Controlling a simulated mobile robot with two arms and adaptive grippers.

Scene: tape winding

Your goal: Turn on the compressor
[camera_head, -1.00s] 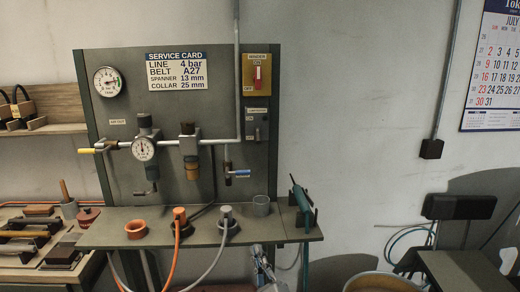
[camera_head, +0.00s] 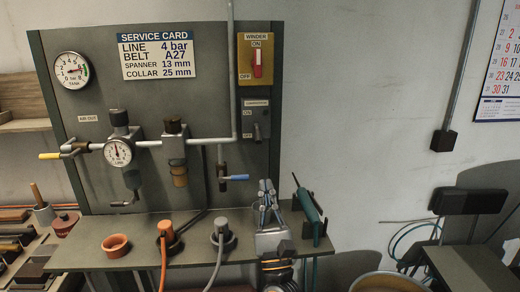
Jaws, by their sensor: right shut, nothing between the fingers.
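The compressor switch (camera_head: 257,131) is a small dark lever on a grey plate, on the right side of the panel below the winder switch. Its plate has ON at the top and OFF at the bottom. The lever seems to hang toward OFF, but it is small and dark. My right gripper (camera_head: 266,184) is shut and empty, pointing up in front of the shelf's right part. In the picture it is below the compressor switch and apart from it. My left gripper is not in view.
The yellow winder switch (camera_head: 256,60) with a red lever sits just above. A blue-handled valve (camera_head: 234,178) is left of my gripper, and a green tool (camera_head: 309,212) stands close on its right. The shelf (camera_head: 190,250) holds an orange cup (camera_head: 116,245) and hose fittings.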

